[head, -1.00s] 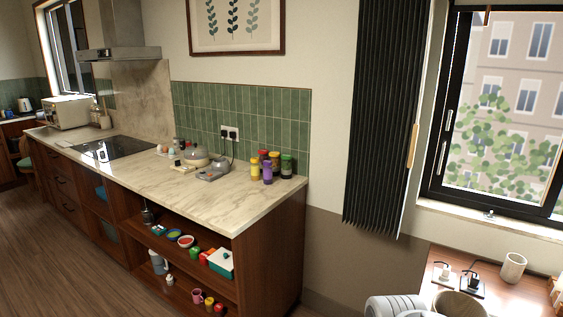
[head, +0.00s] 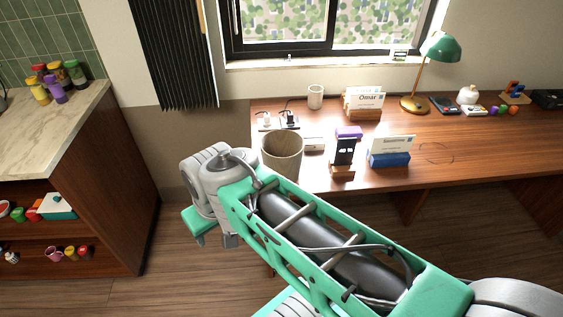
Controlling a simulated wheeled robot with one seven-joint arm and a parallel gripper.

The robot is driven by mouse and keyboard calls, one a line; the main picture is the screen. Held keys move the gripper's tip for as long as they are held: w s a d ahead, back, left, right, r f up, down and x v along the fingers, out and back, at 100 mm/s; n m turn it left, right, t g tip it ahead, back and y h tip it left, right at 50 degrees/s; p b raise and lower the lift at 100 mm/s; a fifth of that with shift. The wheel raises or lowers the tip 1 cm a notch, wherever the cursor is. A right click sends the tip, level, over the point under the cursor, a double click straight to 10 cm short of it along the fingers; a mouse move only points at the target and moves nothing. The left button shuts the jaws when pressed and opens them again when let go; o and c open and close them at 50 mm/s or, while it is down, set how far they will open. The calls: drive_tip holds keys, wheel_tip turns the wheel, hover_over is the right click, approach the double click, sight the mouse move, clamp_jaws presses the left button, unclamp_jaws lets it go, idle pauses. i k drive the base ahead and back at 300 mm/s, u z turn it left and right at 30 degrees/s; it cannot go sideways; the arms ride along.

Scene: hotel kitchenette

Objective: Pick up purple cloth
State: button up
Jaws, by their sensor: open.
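A small folded purple item (head: 348,132), which looks like the purple cloth, shows on the desk just behind or on top of a dark phone on a wooden stand (head: 343,152). I cannot tell whether it rests on the stand or behind it. My arm crosses the lower middle of the head view, in front of the desk.
The wooden desk (head: 470,150) also bears a round wooden bin (head: 283,156), a white cup (head: 315,97), card holders (head: 390,150) and a green lamp (head: 440,47). A marble counter (head: 55,130) with a purple bottle (head: 55,90) stands left. Floor shows between them.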

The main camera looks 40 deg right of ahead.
sight(350, 131)
drive_tip(key=z, duration=1.8)
